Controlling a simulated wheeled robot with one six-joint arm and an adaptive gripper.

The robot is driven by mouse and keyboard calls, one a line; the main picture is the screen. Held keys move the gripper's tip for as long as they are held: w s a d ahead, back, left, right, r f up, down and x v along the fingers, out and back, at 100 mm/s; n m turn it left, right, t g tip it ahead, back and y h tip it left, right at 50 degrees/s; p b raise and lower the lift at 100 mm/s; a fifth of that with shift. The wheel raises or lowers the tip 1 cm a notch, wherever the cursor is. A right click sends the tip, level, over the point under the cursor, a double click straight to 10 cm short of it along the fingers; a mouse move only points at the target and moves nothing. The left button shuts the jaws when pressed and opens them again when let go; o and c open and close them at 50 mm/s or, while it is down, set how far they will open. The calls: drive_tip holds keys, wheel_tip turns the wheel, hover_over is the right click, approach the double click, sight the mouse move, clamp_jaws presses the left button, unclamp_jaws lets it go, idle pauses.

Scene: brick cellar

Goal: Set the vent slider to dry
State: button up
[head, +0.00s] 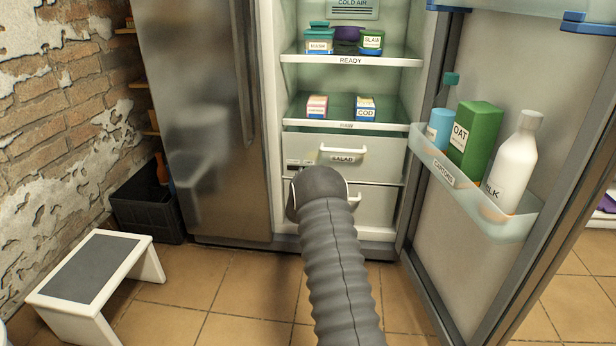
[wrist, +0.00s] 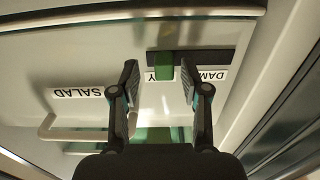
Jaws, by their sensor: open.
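The vent slider's green knob (wrist: 164,67) sits on a dark track (wrist: 205,57) on the salad drawer's front (wrist: 80,68). In the wrist view the knob is towards the track's left part, between a partly hidden label ending in Y and the DAMP label (wrist: 213,75). My gripper (wrist: 159,72) is open, with one finger on each side of the knob in the picture; no contact shows.
The drawer handle (head: 343,154) sticks out beside the slider. A step stool (head: 85,268) and black crate (head: 145,215) are at the left. Some tiled floor is clear.

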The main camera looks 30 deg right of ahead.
drive_tip(key=v, duration=1.2)
drive_tip(key=shift+d, duration=0.1)
